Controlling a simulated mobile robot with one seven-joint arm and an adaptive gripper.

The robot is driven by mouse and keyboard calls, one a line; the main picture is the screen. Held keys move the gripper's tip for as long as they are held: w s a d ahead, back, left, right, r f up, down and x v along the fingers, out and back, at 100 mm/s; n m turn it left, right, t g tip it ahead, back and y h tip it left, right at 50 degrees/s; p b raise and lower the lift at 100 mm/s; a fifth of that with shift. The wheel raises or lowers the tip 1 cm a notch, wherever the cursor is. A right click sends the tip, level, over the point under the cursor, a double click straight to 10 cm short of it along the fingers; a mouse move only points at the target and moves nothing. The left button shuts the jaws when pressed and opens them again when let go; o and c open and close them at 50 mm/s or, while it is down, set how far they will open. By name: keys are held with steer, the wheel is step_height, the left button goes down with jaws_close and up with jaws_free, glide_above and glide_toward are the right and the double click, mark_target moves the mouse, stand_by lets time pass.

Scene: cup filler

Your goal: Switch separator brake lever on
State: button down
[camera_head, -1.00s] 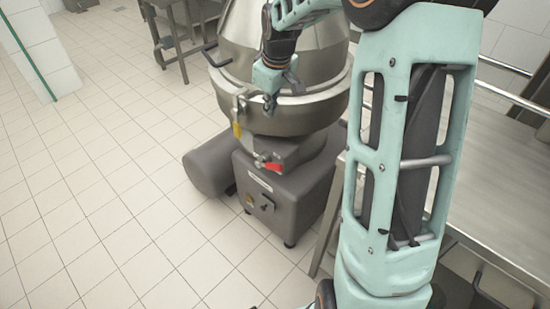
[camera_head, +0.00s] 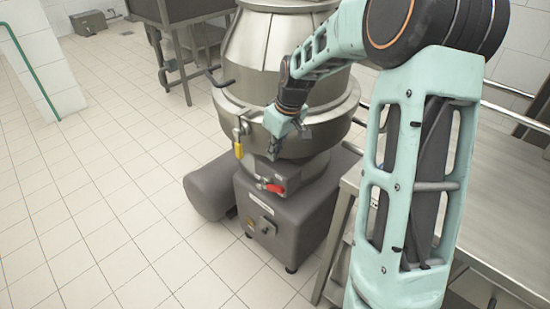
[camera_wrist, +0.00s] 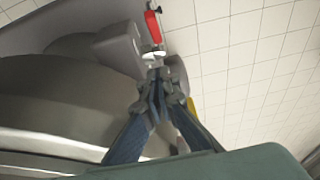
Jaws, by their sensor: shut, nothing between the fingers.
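The steel separator (camera_head: 240,105) stands on a grey base (camera_head: 290,225). A red-handled lever (camera_head: 270,187) sits low on its front, just above the base. A yellow-handled lever (camera_head: 238,150) hangs from the rim at its left. I cannot tell for sure which one is the brake lever. My gripper (camera_head: 274,153) is shut and empty in front of the bowl, above the red lever. In the wrist view, my gripper's fingertips (camera_wrist: 157,76) point toward the red lever (camera_wrist: 153,27) and its metal fitting. The yellow handle (camera_wrist: 191,104) is partly hidden behind the fingers.
A steel table (camera_head: 500,200) stands close at the right. A grey motor drum (camera_head: 208,185) lies left of the base. Another metal stand (camera_head: 180,15) is at the back. The tiled floor at the left is clear.

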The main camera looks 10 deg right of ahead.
steer(key=b, duration=0.2)
glide_above(272, 185)
steer(key=x, duration=0.5)
steer(key=s+x, duration=0.1)
steer(key=x, duration=0.1)
steer(key=shift+d+f, duration=0.15)
steer(key=shift+f, duration=0.3)
steer(key=shift+s+d+f+b, duration=0.2)
steer(key=shift+s+f+b, duration=0.1)
steer(key=shift+f, duration=0.2)
steer(key=shift+s+d+f+b, duration=0.25)
steer(key=shift+f+b, duration=0.05)
steer(key=shift+f, duration=0.15)
steer(key=shift+s+d+f, duration=0.15)
steer(key=shift+s+f, duration=0.1)
steer(key=shift+f, duration=0.2)
steer(key=shift+f, duration=0.15)
